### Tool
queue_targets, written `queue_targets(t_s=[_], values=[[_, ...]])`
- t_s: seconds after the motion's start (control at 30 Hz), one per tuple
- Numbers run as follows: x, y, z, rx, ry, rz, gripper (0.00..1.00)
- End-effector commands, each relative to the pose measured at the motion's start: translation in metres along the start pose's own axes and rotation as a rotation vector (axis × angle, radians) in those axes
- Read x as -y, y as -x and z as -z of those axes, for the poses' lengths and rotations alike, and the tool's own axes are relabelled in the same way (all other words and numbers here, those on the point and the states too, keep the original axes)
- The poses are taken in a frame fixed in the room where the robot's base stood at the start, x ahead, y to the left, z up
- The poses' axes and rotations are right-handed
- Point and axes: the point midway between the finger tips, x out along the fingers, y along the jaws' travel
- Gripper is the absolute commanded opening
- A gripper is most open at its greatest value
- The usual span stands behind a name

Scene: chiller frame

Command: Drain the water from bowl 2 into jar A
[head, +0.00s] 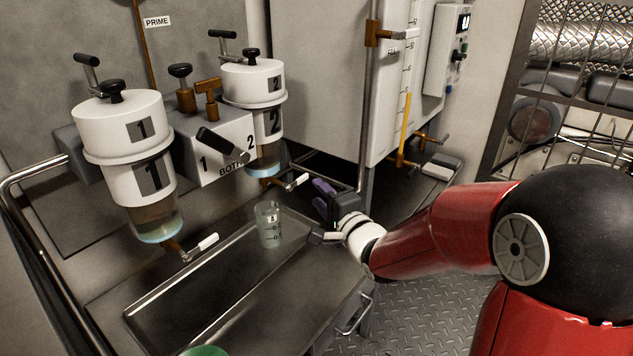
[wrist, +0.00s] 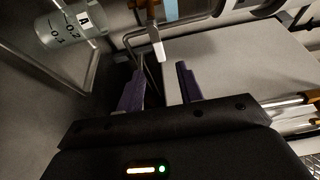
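Bowl 2 (head: 264,163) is the clear bowl under the right white housing marked 2. It holds some water with a bluish bottom. Its brown drain cock has a white lever (head: 297,182) pointing right; a white lever on a brown fitting also shows in the wrist view (wrist: 155,38). Jar A (head: 268,225), clear and graduated, stands upright on the tray below that drain; it also shows in the wrist view (wrist: 68,24), label visible. I see no clear water level in it. My gripper (head: 317,211) is open and empty, right of the jar, with purple fingers (wrist: 160,70) apart near the lever.
Bowl 1 (head: 158,220) hangs at the left with its own white drain lever (head: 207,242). A black selector lever (head: 218,140) sits between the housings. The metal tray (head: 205,290) is mostly bare, with a green round thing (head: 205,351) at its front edge. A vertical pipe (head: 367,100) stands behind my gripper.

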Motion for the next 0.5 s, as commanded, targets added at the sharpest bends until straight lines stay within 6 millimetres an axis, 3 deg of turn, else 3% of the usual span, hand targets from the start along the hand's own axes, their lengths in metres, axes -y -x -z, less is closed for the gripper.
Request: queue_targets(t_s=[0.3,0.5], values=[[0.000,-0.050,0.000,0.000,0.001,-0.001,0.36],[0.000,-0.060,0.000,-0.001,0.002,-0.002,0.36]])
